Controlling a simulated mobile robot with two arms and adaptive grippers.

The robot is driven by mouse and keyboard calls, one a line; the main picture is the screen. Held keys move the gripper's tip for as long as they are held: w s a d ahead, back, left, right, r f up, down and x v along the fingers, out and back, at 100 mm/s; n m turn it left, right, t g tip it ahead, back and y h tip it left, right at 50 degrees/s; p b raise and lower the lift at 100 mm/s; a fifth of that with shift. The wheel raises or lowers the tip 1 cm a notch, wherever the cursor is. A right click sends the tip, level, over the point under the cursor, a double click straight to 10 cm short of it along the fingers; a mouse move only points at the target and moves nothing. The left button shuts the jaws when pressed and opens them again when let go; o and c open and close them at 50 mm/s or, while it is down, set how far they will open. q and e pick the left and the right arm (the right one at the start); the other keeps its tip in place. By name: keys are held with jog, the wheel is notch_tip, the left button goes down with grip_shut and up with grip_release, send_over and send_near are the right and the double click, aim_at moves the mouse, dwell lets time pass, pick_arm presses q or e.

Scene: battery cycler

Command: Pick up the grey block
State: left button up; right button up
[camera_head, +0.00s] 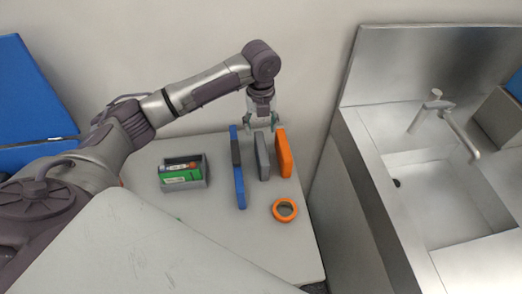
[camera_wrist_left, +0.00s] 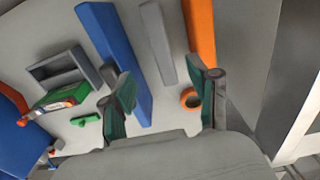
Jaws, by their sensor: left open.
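The grey block (camera_head: 262,157) is a long flat bar on the white table, between a blue block (camera_head: 239,180) and an orange block (camera_head: 284,153). In the left wrist view the grey block (camera_wrist_left: 158,44) lies ahead of the fingers, roughly midway between them. My left gripper (camera_head: 262,122) is open and empty, pointing down above the far end of the grey block. Its two green-padded fingers also show in the left wrist view (camera_wrist_left: 163,105). I cannot tell the exact height of the fingers above the block. My right gripper is not seen.
A grey bin (camera_head: 184,185) with a green item and a small tube stands left of the blocks. An orange ring (camera_head: 285,210) lies near the table's right edge. A wall stands behind the table. A steel sink unit (camera_head: 440,190) stands to the right.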

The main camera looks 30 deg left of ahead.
pick_arm(q)
send_over(261, 147)
notch_tip(261, 147, down, 4)
jog(key=shift+f, duration=0.1)
jog(key=shift+f+p, duration=0.45)
jog(key=shift+f, duration=0.05)
notch_tip(261, 147, down, 4)
jog(key=shift+f+p, duration=0.15)
jog(key=shift+p, duration=0.6)
jog(key=shift+f, duration=0.2)
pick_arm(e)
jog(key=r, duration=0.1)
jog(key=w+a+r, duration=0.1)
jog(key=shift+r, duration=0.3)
pick_arm(q)
jog(key=c, duration=0.9)
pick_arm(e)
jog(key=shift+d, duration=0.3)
